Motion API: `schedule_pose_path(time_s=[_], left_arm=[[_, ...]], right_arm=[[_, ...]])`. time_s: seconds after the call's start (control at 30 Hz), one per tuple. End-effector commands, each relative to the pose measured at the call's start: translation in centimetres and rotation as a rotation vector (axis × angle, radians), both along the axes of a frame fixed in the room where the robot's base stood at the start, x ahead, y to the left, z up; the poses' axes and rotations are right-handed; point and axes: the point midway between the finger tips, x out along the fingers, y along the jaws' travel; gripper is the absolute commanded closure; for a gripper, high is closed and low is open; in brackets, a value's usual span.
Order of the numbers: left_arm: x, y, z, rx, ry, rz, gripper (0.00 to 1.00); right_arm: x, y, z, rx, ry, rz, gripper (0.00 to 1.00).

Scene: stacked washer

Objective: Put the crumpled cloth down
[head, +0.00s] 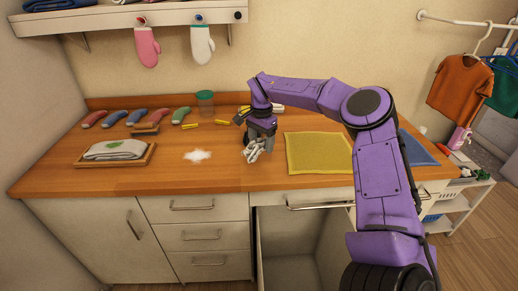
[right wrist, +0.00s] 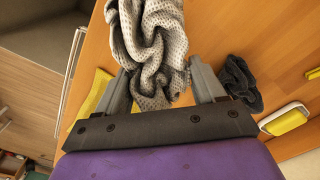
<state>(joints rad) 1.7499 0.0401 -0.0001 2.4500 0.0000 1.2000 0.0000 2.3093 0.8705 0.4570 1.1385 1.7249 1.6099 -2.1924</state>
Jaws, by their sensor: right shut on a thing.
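The crumpled cloth (head: 253,152) is light grey and knitted, and hangs bunched at my right gripper (head: 262,140) over the middle of the wooden counter (head: 237,180). In the right wrist view the cloth (right wrist: 155,40) sits bunched between the two grey fingers of my right gripper (right wrist: 161,88), which are shut on it. I cannot tell whether its lower end touches the counter. My left gripper is not in view.
A yellow mat (head: 318,153) lies right of the cloth, with a blue mat (head: 418,150) beyond. A white powdery patch (head: 197,155) and a wooden tray (head: 82,162) with folded cloth lie left. A dark crumpled cloth (right wrist: 240,83) lies nearby. Below, a cabinet section (head: 290,240) stands open.

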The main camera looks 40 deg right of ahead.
Motion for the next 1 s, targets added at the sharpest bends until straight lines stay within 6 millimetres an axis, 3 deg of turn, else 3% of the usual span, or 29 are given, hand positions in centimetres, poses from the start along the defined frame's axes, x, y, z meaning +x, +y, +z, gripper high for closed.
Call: schedule_pose_path(time_s=[0.3, 0.5, 0.83, 0.87, 0.9, 0.93, 1.0], left_arm=[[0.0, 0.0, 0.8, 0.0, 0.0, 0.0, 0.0], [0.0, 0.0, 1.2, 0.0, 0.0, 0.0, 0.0], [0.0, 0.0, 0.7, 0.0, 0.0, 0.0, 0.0], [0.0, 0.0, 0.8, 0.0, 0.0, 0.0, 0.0], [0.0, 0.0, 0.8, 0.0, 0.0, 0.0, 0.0], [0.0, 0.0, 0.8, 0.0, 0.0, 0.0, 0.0], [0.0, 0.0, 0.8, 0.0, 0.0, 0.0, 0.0]], right_arm=[[2.0, -1.1, -2.9, -0.001, 0.002, 0.001, 0.64], [2.0, -1.1, -5.8, -0.001, 0.0, 0.002, 0.64], [2.0, -1.1, -6.3, 0.0, -0.001, 0.002, 0.64], [2.0, -1.1, -6.2, 0.0, -0.002, 0.002, 0.24], [2.0, -1.1, -6.1, 0.0, -0.002, 0.002, 0.11], [2.0, -1.1, -6.1, 0.0, -0.002, 0.002, 0.05], [2.0, -1.1, -6.1, 0.0, -0.001, 0.002, 0.05]])
